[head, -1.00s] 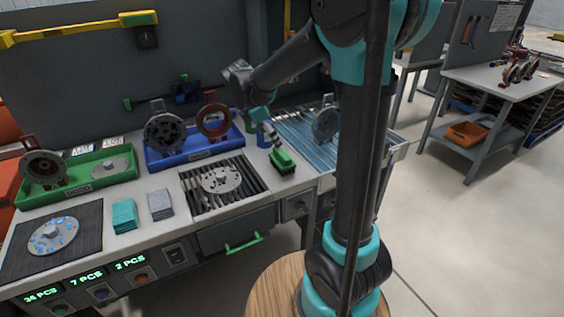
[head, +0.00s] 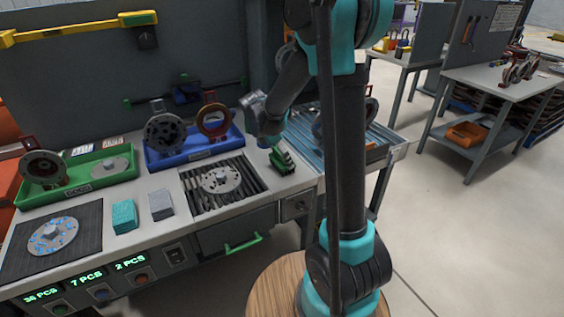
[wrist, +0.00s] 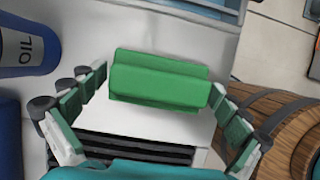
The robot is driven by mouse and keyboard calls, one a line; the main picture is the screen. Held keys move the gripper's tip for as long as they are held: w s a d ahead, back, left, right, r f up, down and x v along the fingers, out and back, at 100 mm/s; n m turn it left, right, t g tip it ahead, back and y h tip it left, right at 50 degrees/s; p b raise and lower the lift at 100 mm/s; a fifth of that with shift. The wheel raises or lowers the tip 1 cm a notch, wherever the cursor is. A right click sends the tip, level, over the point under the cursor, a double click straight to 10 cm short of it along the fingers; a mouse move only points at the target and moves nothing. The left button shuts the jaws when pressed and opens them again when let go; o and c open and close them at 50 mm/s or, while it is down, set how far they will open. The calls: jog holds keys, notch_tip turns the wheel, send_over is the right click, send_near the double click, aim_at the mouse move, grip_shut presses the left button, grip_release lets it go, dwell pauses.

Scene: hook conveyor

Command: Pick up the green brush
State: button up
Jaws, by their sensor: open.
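The green brush (head: 284,162) lies on the white bench top, right of the slotted metal tray. In the wrist view the green brush (wrist: 160,79) is a long green block lying crosswise in the middle of the picture. My gripper (wrist: 160,88) is open, with one green-padded finger to the left of the brush and one to the right. Both fingers look apart from it. In the head view my gripper is just above the brush and partly hidden by my own arm.
A blue oil can (wrist: 28,45) stands left of the brush in the wrist view. The slotted tray (head: 252,199) holds a metal disc. A ribbed blue surface (head: 303,136) lies to the right. Blue (head: 186,160) and green (head: 121,176) bins stand left.

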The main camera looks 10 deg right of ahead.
jog(key=c, duration=0.9)
notch_tip(320, 180, up, 20)
jog(key=shift+r, duration=0.1)
dwell(0.3)
